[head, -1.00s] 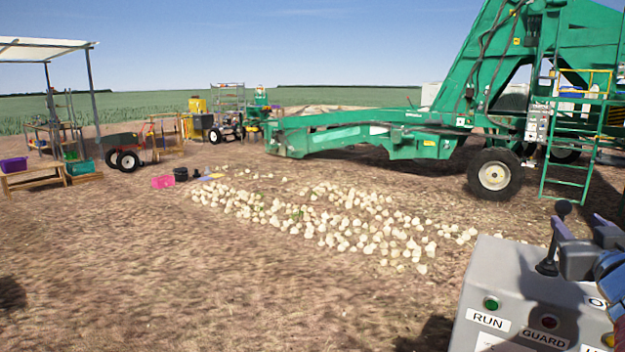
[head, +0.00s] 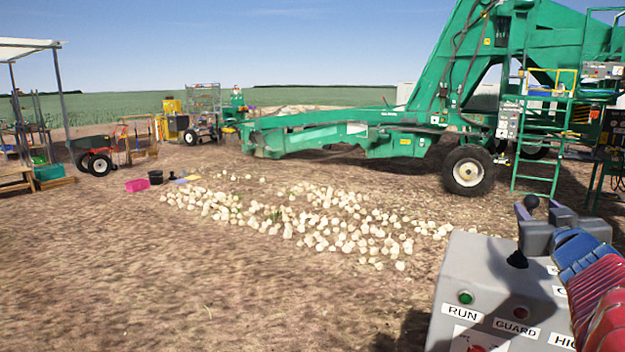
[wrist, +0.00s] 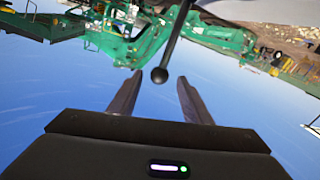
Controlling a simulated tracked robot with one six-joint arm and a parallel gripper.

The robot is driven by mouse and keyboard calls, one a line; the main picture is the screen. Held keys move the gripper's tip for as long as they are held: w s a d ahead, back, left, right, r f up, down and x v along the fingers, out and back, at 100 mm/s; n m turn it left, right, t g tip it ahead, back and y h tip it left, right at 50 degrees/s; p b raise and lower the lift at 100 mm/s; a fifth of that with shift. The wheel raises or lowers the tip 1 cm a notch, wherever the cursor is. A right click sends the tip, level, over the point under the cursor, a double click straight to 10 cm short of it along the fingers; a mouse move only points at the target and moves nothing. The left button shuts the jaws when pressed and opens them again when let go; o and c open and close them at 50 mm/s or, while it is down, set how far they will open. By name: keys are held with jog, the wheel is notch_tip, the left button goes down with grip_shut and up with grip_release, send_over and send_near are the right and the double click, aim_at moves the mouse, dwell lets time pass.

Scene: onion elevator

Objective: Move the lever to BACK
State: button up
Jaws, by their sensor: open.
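The lever (head: 531,202) is a dark stalk with a black ball knob, rising from the top of a grey control box (head: 470,262). It leans slightly right in the head view. My gripper (head: 540,208) is open at the knob, with one finger on either side of it. In the wrist view the lever's knob (wrist: 159,75) sits between the tips of my open gripper (wrist: 159,79), with a gap on both sides. My gripper hides part of the stalk and the labels behind it; I cannot read BACK.
The box front has a green light (head: 465,297), a dark red light (head: 521,313) and RUN, GUARD and partly hidden HIGH labels. Onions (head: 330,222) lie on the soil beyond. A green elevator machine (head: 400,133) stands behind. Open ground lies left of the box.

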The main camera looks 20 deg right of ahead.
jog(key=x, duration=0.8)
jog(key=shift+w+d, duration=0.3)
grip_shut()
dwell(0.4)
